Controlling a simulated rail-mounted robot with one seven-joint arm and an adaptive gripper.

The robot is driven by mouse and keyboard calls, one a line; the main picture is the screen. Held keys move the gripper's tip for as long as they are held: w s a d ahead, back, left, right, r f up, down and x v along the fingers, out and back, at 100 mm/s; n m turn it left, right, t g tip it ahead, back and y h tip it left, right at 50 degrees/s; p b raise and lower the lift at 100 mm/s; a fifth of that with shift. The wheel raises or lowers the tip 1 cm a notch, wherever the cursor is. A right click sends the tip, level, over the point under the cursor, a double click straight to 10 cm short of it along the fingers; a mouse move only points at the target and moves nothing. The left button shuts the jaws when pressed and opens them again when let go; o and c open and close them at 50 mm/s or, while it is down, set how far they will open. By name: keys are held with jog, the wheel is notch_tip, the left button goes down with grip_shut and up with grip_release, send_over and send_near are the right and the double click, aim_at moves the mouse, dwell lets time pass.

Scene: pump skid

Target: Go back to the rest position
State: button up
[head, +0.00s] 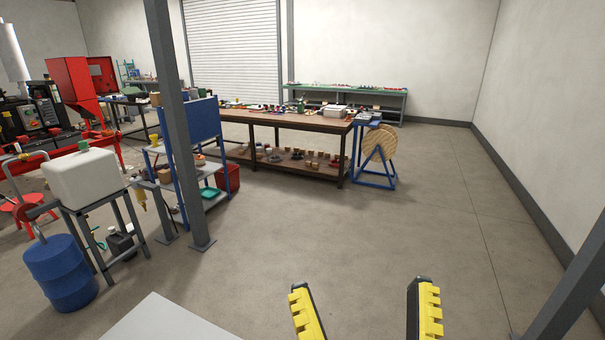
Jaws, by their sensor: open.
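My gripper (364,296) shows at the bottom edge of the head view, right of the middle. Its two yellow and black fingers stand wide apart. It is open, and nothing shows between the fingers but bare floor behind them. The rest of my arm is out of the picture.
A grey steel column (176,120) stands left of the middle. A blue drum (60,272) and a white tank (82,180) on a stand are at left. A brown workbench (270,118) and a wooden reel (379,145) stand further back. The floor at centre and right is clear.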

notch_tip(320, 180, up, 34)
jog(key=p, duration=3)
jog(key=shift+p, duration=0.3)
jog(key=shift+r, duration=0.15)
